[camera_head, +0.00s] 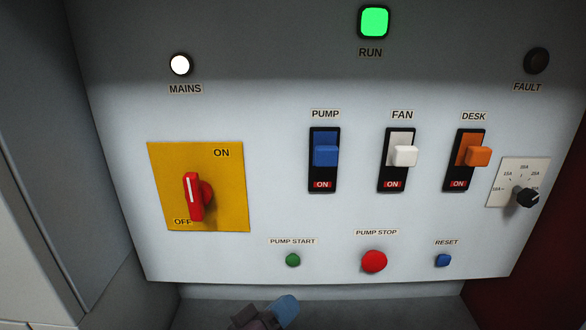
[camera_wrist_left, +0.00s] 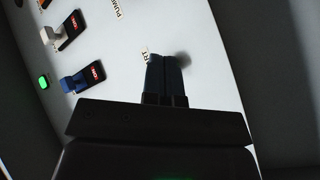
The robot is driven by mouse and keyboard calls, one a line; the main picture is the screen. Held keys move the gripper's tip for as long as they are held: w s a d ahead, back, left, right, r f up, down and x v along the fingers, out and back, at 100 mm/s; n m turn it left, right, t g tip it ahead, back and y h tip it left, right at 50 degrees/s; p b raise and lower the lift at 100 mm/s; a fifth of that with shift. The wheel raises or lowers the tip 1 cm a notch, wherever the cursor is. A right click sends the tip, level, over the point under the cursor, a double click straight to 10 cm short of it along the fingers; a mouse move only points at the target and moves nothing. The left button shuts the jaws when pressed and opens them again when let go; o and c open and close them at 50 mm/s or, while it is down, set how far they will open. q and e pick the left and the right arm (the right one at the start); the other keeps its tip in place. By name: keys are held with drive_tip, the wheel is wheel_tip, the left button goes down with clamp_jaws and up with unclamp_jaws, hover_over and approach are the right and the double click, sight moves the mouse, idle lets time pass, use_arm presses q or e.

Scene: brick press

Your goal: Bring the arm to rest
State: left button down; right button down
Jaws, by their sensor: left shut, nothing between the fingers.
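My left gripper (camera_head: 286,305) shows at the bottom edge of the head view, below the panel (camera_head: 290,215), with blue fingertips. In the left wrist view its two dark fingers (camera_wrist_left: 165,75) are together and empty in front of the white panel (camera_wrist_left: 205,80). They partly cover a small label there, and a soft shadow falls beside the tips. I cannot tell whether the tips touch the panel. My right gripper is in neither view.
The panel holds a red rotary handle (camera_head: 194,197) on a yellow plate, blue (camera_head: 326,156), white (camera_head: 404,156) and orange (camera_head: 479,156) switches. The green pump start (camera_head: 293,260) and red pump stop (camera_head: 374,261) buttons sit low. The RUN lamp (camera_head: 374,22) glows green.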

use_arm(q)
drive_tip(key=s+a+f+y, duration=0.4)
drive_tip(key=a+f, duration=0.4)
drive_tip(key=s+a+f+m+g+y, duration=0.1)
drive_tip(key=s+a+f+y, duration=0.3)
drive_tip(key=a+f, duration=0.3)
drive_tip(key=s+a+f+y, duration=0.4)
drive_tip(key=a+f, duration=0.4)
drive_tip(key=a, duration=0.3)
drive_tip(key=shift+s+a+f+m+g+y, duration=0.2)
drive_tip(key=shift+s+f+m+g+y, duration=0.15)
drive_tip(key=shift+s, duration=0.4)
drive_tip(key=shift+w+d+r, duration=0.1)
drive_tip(key=shift+w+d, duration=0.05)
